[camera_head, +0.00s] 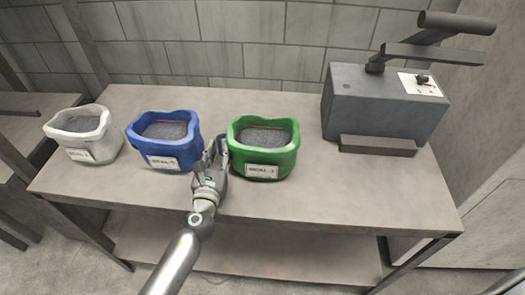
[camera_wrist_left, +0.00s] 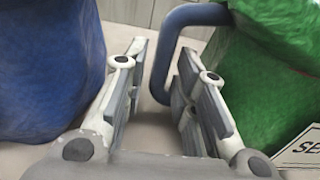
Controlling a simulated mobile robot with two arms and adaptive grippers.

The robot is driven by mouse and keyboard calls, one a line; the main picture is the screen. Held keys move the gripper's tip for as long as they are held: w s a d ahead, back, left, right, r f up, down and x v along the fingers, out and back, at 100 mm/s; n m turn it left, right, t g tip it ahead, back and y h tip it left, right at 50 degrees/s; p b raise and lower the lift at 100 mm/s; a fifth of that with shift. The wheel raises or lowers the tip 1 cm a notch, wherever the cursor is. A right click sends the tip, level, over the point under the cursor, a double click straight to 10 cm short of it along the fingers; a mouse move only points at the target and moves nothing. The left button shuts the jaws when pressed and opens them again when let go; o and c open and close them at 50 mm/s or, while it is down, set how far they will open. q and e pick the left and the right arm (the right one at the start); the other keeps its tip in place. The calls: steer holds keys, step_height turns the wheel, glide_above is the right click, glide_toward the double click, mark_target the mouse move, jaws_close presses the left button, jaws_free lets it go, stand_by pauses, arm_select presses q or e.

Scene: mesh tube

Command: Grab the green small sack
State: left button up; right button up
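The green small sack (camera_head: 263,160) stands upright on the table, open at the top with grey granular filling and a white label on its front. It fills the right side of the left wrist view (camera_wrist_left: 268,85). My left gripper (camera_head: 216,148) is between the green sack and the blue sack, at the green sack's left side. In the left wrist view its two fingers (camera_wrist_left: 163,58) are apart. My right gripper is not in view.
A blue sack (camera_head: 160,148) stands close on the left of my gripper, with a white sack (camera_head: 98,146) farther left. A grey machine with a lever (camera_head: 375,112) stands at the table's right. The table (camera_head: 330,190) is bare in front of the sacks.

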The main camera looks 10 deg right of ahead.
arm_select(q)
steer(key=shift+x, duration=0.85)
jaws_close()
steer(key=shift+r, duration=0.1)
